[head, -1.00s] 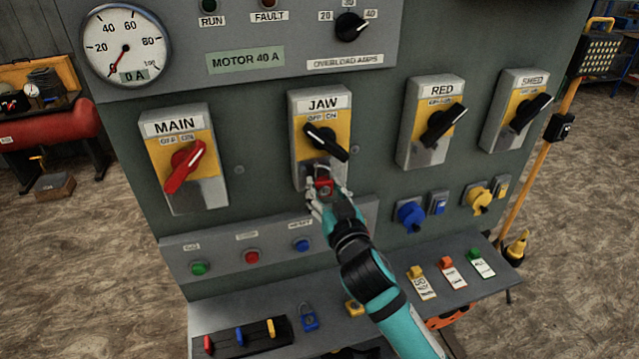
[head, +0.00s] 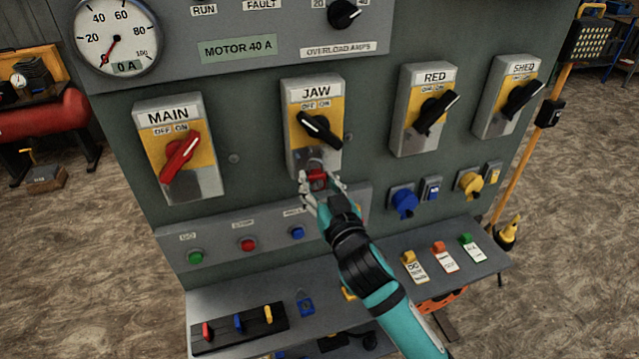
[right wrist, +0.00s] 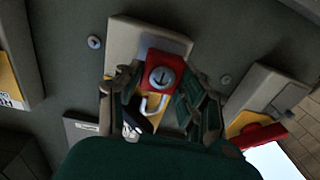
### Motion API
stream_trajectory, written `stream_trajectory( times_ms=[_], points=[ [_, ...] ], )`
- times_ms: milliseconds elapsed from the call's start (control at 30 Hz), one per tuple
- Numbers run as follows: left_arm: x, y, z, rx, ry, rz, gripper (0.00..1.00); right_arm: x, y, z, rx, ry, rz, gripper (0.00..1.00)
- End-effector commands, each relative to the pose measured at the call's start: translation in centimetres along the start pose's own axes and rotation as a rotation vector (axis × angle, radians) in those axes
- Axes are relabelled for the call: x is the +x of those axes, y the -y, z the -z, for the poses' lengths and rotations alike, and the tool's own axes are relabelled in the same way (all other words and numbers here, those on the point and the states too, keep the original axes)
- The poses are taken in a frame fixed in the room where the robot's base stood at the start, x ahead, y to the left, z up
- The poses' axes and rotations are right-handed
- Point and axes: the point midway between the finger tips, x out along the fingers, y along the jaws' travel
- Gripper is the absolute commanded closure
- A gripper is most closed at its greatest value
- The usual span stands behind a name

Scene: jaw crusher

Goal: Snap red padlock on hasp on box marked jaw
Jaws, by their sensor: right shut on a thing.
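The red padlock (head: 317,178) is between the fingers of my right gripper (head: 320,187), which is shut on it just below the bottom of the JAW box (head: 300,140). In the right wrist view the red padlock (right wrist: 163,73) shows its round keyway and its metal shackle (right wrist: 153,105). Both fingers of my right gripper (right wrist: 165,90) flank the padlock there. The JAW box has a yellow plate and a black handle (head: 320,128) turned aslant. The hasp (head: 315,158) at the box's lower edge is small; I cannot tell whether the shackle is through it. My left gripper is out of view.
The MAIN box (head: 197,182) with a red handle stands left of JAW, the RED box (head: 405,136) right. Push buttons (head: 248,244) sit below. The shelf (head: 490,262) bears several tags, a blue padlock (head: 306,307) and a rack of small coloured items (head: 225,330).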

Motion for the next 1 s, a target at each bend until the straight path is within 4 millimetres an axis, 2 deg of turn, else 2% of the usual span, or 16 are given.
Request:
stream_trajectory(
  times_ms=[200, 1000],
  points=[
    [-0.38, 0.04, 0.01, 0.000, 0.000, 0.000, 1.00, 0.91, -0.17, 0.06, -0.004, -0.002, 0.030, 1.00],
    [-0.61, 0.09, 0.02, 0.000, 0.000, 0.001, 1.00, 0.91, -0.12, 0.03, -0.002, -0.003, 0.032, 1.00]
  ],
)
